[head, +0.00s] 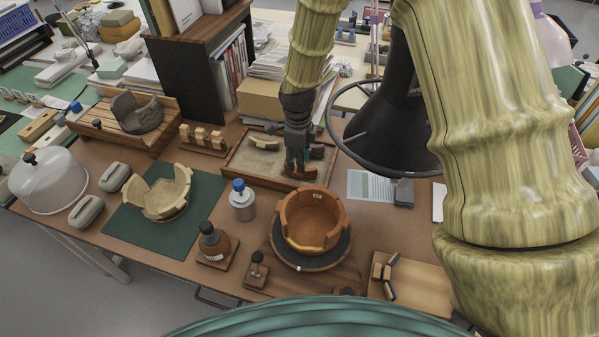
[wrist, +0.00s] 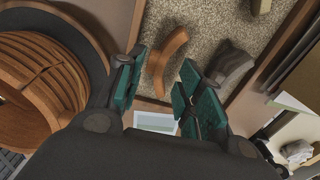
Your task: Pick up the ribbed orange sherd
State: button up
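The orange sherd (wrist: 167,58) is a curved strip lying on the gritty bed of the tray in the wrist view. In the head view it shows as a small orange piece (head: 304,174) just below my gripper (head: 297,164). In the wrist view my gripper (wrist: 158,82) is open, its teal-padded fingers on either side of the sherd's near part. I see no clear contact, and I cannot tell how far above it the fingertips are. Its ribbing is hard to make out. Part of the sherd is hidden behind the fingers in the head view.
A grey sherd (wrist: 230,64) lies close to the right finger. A buff sherd (head: 264,142) lies at the back of the sand tray (head: 233,171). A partly rebuilt orange pot (head: 312,218) stands in front, and a black lamp shade (head: 385,110) hangs to the right.

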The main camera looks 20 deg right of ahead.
aim_at(299, 174)
jog(key=shift+f+p, duration=0.9)
jog(key=shift+f, duration=1.75)
jog(key=c, duration=0.6)
